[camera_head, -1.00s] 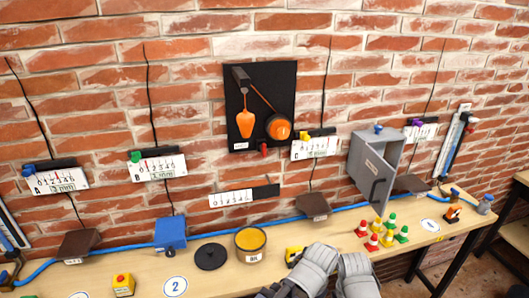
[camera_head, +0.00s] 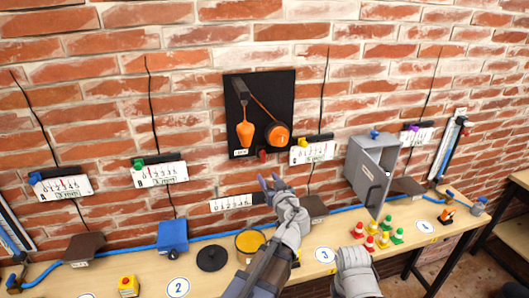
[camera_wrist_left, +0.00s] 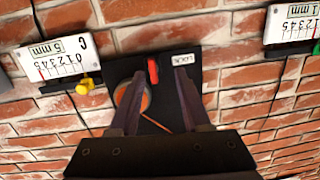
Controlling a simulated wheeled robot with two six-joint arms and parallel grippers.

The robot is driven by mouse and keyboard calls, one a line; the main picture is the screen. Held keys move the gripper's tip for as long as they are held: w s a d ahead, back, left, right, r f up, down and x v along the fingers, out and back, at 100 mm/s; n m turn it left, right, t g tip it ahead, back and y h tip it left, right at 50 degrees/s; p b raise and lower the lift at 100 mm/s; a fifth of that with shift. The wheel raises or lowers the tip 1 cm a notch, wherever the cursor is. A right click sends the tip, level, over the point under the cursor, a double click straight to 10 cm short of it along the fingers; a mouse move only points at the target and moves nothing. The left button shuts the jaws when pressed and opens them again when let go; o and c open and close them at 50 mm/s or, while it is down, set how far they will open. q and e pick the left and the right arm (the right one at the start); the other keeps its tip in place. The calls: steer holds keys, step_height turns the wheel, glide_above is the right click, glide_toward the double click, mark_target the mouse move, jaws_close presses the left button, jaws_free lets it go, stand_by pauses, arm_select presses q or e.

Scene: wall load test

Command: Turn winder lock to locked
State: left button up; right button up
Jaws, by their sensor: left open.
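The winder lock is a small red lever (camera_head: 262,155) at the bottom edge of the black wall board (camera_head: 234,120). In the left wrist view, the red lever (camera_wrist_left: 152,70) looks upright, beside a white LOCK label (camera_wrist_left: 183,60). My left gripper (camera_head: 268,181) is open and empty, a little below the board. In the left wrist view its fingers (camera_wrist_left: 160,73) are spread, with the lever showing between them; I cannot see contact. An orange drum (camera_head: 277,135) and a hanging orange weight (camera_head: 245,133) are on the board. Of my right arm, only a grey part shows.
A white scale with a yellow slider (camera_head: 312,154) hangs right of the board. A grey cabinet (camera_head: 366,165) with its door open stands further right. A lower scale (camera_head: 232,203) is near my left arm. The table holds a yellow-filled can (camera_head: 249,243) and small cones (camera_head: 372,240).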

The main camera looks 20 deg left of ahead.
mark_target(264, 155)
arm_select(q)
steer(key=shift+t, duration=0.9)
steer(key=shift+w+a+r, duration=0.45)
steer(key=shift+w+a, duration=0.25)
steer(key=shift+w, duration=0.65)
steer(key=shift+w+a+r, duration=0.5)
steer(key=shift+w+a, duration=0.25)
steer(key=shift+w, duration=0.65)
steer(key=shift+w+a+r, duration=0.45)
steer(key=shift+w+a, duration=0.25)
steer(key=shift+w, duration=0.65)
jaws_close()
